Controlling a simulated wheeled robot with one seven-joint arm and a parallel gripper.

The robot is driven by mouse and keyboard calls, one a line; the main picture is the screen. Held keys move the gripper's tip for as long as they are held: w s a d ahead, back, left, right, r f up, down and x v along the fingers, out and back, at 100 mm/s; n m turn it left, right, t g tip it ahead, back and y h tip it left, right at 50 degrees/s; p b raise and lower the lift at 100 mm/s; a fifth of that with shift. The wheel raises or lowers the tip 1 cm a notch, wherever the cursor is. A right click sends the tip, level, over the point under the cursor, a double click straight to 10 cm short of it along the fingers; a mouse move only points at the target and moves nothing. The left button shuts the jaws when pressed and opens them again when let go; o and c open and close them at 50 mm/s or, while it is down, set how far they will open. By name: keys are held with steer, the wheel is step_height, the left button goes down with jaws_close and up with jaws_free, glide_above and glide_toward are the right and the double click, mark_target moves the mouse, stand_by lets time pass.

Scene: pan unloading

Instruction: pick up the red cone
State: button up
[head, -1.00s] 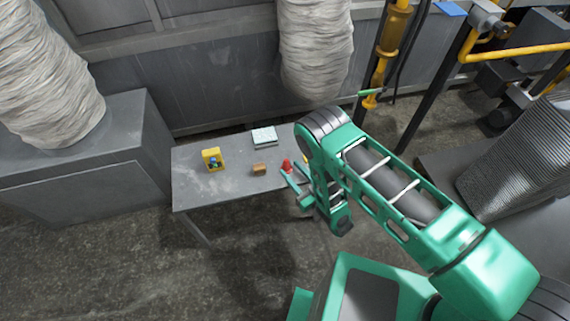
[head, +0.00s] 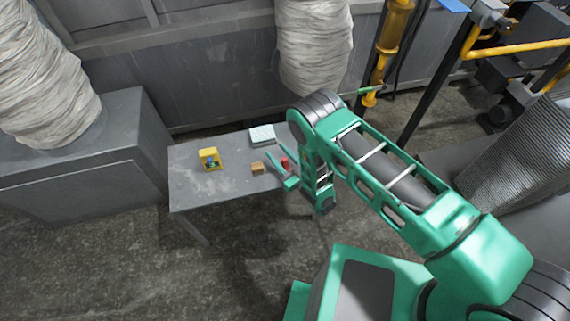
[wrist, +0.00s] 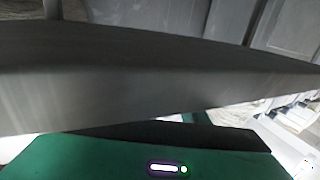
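The red cone (head: 284,162) stands near the right end of the grey table (head: 195,185) in the head view. My gripper (head: 281,166) is low over the table at the cone. One green finger shows just left of the cone, with the cone on its inner side. My arm hides the other finger. The visible finger is spread away from the palm, and nothing shows held. I cannot tell whether a finger touches the cone. The wrist view shows no cone; a grey slab-like surface (wrist: 150,85) fills its middle.
A small brown block (head: 257,169) lies just left of the cone. A yellow holder (head: 210,165) with a blue item is farther left. A pale flat box (head: 262,135) lies at the back edge. The table's front left is clear. Ribbed ducts (head: 314,45) hang behind.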

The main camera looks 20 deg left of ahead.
jaws_close()
